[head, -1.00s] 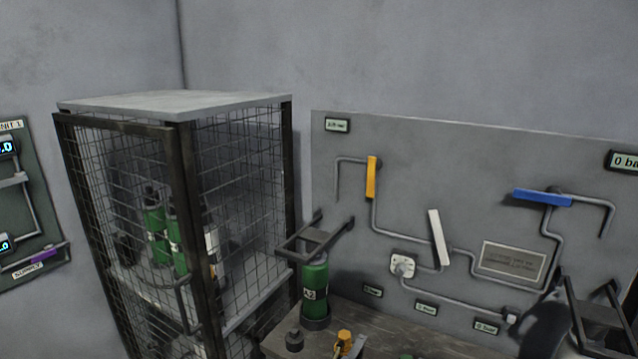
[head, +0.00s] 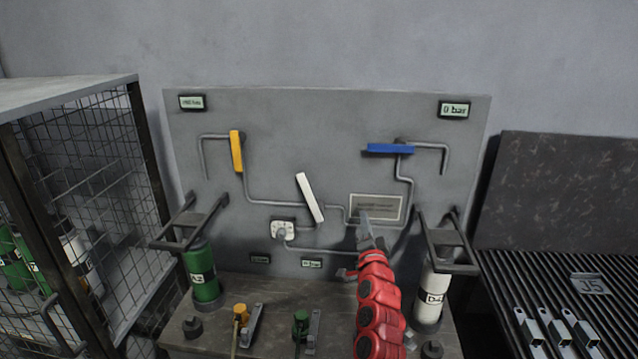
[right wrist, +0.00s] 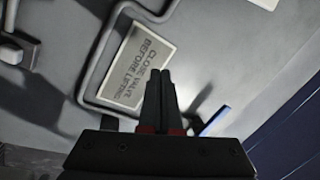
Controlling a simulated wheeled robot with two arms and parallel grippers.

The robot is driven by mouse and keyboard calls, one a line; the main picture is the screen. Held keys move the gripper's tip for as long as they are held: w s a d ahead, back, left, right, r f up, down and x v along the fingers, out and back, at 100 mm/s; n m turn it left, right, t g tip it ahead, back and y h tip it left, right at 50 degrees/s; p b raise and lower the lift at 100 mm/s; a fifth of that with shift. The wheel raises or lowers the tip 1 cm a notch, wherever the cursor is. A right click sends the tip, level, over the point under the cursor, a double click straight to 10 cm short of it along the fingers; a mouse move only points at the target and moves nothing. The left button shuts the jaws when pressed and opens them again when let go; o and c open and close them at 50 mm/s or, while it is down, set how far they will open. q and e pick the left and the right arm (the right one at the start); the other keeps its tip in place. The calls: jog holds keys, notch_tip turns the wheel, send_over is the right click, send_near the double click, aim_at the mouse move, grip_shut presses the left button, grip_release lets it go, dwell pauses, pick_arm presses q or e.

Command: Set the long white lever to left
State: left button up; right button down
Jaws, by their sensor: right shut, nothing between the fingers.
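The long white lever (head: 310,197) is on the grey wall panel (head: 330,120) in the head view, near upright with its upper end tilted left. My right gripper (head: 365,222) is to the right of the lever and apart from it, in front of the sign plate (head: 385,206). The gripper is shut and empty. In the right wrist view the shut fingers (right wrist: 160,78) point towards the panel beside the sign plate (right wrist: 128,62). The white lever cannot be made out there. My left gripper is not in view.
A yellow lever (head: 236,151) and a blue lever (head: 390,149) are on the same panel among grey pipes. A green cylinder (head: 203,275) and a white cylinder (head: 431,293) stand below it. A mesh cage (head: 95,170) is at left, a slatted table (head: 560,300) at right.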

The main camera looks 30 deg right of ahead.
aim_at(365, 198)
jog(key=s+a+r+n+g+y+p, duration=0.2)
jog(key=a+r+n+g+y, duration=0.15)
jog(key=r+y, duration=0.8)
jog(key=a+p+x, duration=0.1)
jog(key=p+x, duration=0.1)
jog(key=x, duration=0.4)
jog(key=a+p+x, duration=0.1)
jog(key=p+x, duration=0.2)
jog(key=x, duration=0.3)
jog(key=shift+s+a+f+h, duration=0.2)
jog(key=shift+a+f+h, duration=0.15)
jog(key=shift+a+f, duration=0.1)
jog(key=shift+d+n, duration=0.1)
jog(key=shift+n, duration=0.15)
